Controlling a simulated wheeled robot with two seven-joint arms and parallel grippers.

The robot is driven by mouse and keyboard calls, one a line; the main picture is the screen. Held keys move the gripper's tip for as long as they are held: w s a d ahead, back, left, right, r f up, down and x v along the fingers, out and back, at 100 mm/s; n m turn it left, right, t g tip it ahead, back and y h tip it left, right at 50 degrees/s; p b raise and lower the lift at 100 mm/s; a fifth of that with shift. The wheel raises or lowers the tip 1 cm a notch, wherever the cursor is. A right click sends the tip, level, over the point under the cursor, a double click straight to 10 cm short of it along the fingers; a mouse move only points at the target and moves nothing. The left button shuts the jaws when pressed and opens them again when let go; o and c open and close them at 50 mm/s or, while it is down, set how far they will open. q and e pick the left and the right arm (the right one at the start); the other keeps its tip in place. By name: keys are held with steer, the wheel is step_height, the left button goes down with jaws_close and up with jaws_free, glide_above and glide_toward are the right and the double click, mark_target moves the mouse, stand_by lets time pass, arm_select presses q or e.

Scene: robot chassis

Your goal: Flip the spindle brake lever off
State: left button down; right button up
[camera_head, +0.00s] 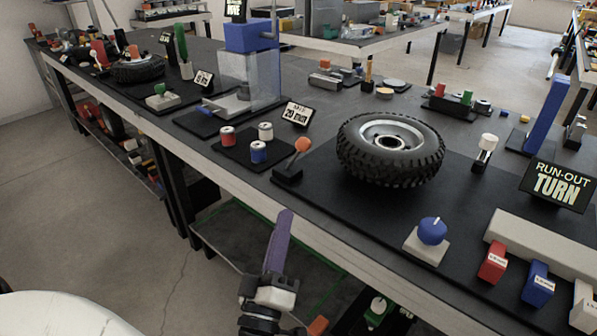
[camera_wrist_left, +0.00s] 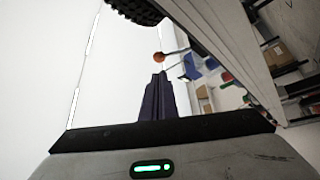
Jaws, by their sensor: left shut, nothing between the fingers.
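The lever with an orange knob (camera_head: 302,145) rises from a small black base (camera_head: 287,175) at the front-left corner of the black board and leans up to the right. I take it for the spindle brake lever; no label on it can be read. Its orange knob also shows in the left wrist view (camera_wrist_left: 158,57), just beyond my fingertips. My left gripper (camera_head: 285,214) has purple fingers, shut and empty. It is in front of the table edge, below the lever in the picture and apart from it. My right gripper is not in view.
A wheel with a black tyre (camera_head: 390,148) lies on the board right of the lever. A blue knob (camera_head: 432,231) on a grey block stands nearer the front. Small spools (camera_head: 258,151) sit on a mat to the left. A "RUN-OUT TURN" sign (camera_head: 557,186) stands at the right.

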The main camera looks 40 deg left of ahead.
arm_select(q)
steer(key=p, duration=0.1)
glide_toward(301, 151)
steer(key=x, duration=0.6)
steer(key=shift+w, duration=0.3)
steer(key=shift+a, duration=0.1)
